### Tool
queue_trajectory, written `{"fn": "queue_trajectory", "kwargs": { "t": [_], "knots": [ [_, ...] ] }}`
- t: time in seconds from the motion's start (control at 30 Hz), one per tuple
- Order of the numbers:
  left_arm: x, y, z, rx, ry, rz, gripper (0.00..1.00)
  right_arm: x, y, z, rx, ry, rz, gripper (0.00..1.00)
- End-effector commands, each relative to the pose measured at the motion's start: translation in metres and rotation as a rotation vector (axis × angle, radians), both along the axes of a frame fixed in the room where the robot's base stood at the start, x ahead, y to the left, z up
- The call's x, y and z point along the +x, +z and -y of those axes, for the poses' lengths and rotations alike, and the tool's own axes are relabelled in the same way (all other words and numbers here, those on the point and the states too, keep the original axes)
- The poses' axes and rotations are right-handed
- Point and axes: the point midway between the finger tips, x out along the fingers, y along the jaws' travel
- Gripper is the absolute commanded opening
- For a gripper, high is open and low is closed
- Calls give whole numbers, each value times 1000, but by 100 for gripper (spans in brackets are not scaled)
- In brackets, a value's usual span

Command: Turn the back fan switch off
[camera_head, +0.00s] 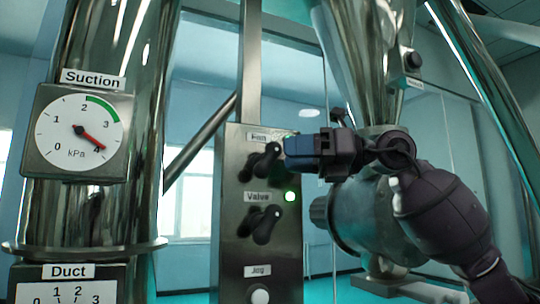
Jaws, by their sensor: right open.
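The fan switch (260,163) is a dark rotary lever on the grey control panel (231,262), under the label "Fan" (264,137). Its handle is tilted, with the upper end to the right. My right gripper (288,152) comes in from the right with its blue fingertips just right of the fan switch. It is open, and I cannot tell whether it touches the handle. It covers the panel's right edge beside the fan switch. My left gripper is not in view.
A suction gauge (62,147) on the left pipe reads near 4. A metal hopper (358,62) and round housing (368,222) stand at right.

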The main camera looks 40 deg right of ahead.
Motion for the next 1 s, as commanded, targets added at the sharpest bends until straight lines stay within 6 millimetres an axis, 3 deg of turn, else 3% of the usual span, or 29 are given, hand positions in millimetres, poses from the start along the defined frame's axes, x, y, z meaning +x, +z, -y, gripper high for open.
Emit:
{"fn": "queue_trajectory", "kwargs": {
  "t": [0.4,0.83,0.87,1.0],
  "knots": [
    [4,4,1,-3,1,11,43,28,1,-30,2,1,2,50],
    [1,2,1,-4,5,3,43,33,0,-35,1,1,-1,50],
    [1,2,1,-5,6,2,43,33,0,-34,1,1,-1,48],
    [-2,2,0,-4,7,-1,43,33,0,-34,1,1,-1,27]
  ]
}}
